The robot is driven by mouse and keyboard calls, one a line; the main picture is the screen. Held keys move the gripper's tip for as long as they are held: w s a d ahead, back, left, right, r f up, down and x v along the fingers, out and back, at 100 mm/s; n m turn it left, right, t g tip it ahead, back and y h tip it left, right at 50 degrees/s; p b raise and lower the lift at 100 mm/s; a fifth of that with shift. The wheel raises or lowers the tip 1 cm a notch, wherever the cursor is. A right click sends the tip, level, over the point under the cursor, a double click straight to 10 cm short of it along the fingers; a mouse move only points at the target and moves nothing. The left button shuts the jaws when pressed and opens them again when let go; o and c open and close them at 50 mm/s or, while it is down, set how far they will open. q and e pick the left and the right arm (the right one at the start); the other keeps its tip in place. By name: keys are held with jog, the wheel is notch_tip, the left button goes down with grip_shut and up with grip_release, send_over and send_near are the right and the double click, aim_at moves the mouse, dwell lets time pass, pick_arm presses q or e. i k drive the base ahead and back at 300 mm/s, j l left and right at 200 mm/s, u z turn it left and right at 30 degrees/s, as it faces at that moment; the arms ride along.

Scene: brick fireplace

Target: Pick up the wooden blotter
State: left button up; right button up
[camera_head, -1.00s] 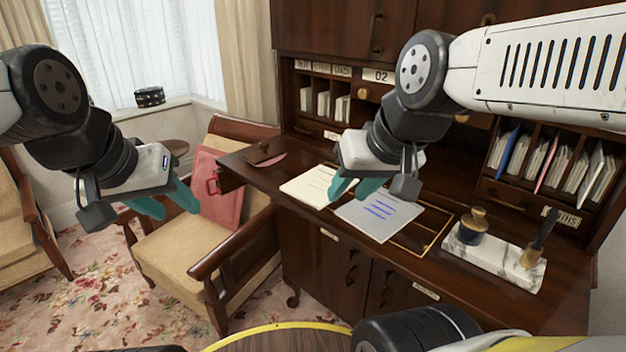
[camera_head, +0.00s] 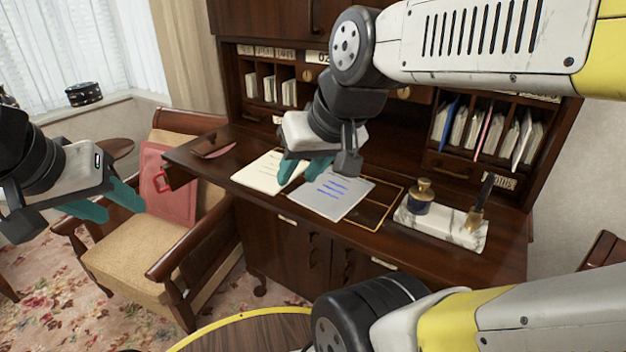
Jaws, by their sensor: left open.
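A small dark wooden piece with a reddish curved edge, which looks like the wooden blotter (camera_head: 213,150), lies on the left end of the desk top. My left gripper (camera_head: 116,208) is open and empty, in front of the armchair to the left of the desk and apart from the blotter. My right gripper (camera_head: 304,172) is above the papers, to the right of the blotter. Its teal fingers look spread with nothing between them.
The desk (camera_head: 400,265) holds a cream pad (camera_head: 262,172), a written sheet (camera_head: 335,194) and a marble pen stand (camera_head: 450,233) with an inkwell (camera_head: 420,197). An armchair (camera_head: 130,250) with a red cushion (camera_head: 168,185) stands to the left. Pigeonholes rise behind.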

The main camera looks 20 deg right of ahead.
aim_at(215, 146)
jog(key=i+j, duration=0.7)
jog(key=j, duration=0.15)
